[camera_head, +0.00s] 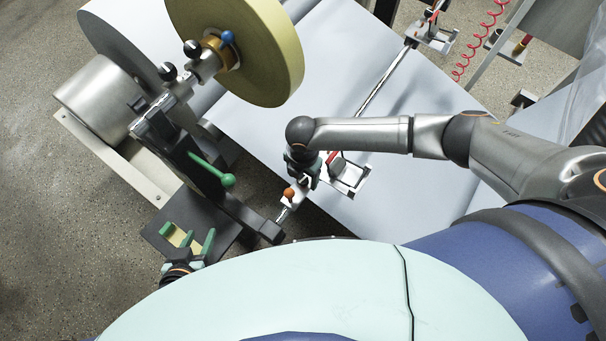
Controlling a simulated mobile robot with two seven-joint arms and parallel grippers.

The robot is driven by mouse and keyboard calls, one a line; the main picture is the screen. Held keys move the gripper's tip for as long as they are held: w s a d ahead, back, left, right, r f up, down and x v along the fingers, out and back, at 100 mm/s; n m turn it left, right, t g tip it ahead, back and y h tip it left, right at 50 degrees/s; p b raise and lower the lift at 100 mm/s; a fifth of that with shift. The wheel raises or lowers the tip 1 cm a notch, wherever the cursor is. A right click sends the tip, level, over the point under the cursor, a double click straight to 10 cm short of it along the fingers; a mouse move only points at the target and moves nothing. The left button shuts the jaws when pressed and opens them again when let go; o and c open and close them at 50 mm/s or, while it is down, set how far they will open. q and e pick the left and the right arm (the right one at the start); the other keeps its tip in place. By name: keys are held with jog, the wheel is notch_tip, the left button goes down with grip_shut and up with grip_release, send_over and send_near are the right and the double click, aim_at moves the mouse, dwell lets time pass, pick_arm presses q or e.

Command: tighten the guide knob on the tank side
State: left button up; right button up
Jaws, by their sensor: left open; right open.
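A small orange knob (289,193) sits on a metal fitting at the near end of the guide rod, beside the dark machine frame. My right gripper (302,178) points down just above and beside this knob. It is open, and its fingers are partly hidden under the wrist, so I cannot tell whether they touch anything. A guide bracket (349,178) with a red part stands just right of that gripper. My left gripper (187,238), with green fingers, is open and empty over a dark plate at the lower left. I cannot tell which knob is the tank-side one.
A yellowish paper roll (262,50) on a shaft with black and blue knobs stands at upper left. A green lever (228,180) sticks out from the dark frame between my grippers. A second guide bracket (433,37) is at the far end. The pale web (420,190) spreads below my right arm.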

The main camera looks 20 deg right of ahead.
grip_shut()
dwell(0.4)
jog(key=m+p, duration=0.2)
jog(key=m, duration=0.1)
jog(key=shift+s+r+p, duration=0.1)
jog(key=shift+r+p, duration=0.05)
jog(key=shift+p, duration=0.15)
jog(key=m+p, duration=0.1)
jog(key=m, duration=0.2)
jog(key=shift+m+p, duration=0.3)
jog(key=shift+p, duration=0.1)
jog(key=m, duration=0.4)
jog(key=shift+m, duration=0.3)
jog(key=m, duration=0.5)
jog(key=shift+m, duration=0.4)
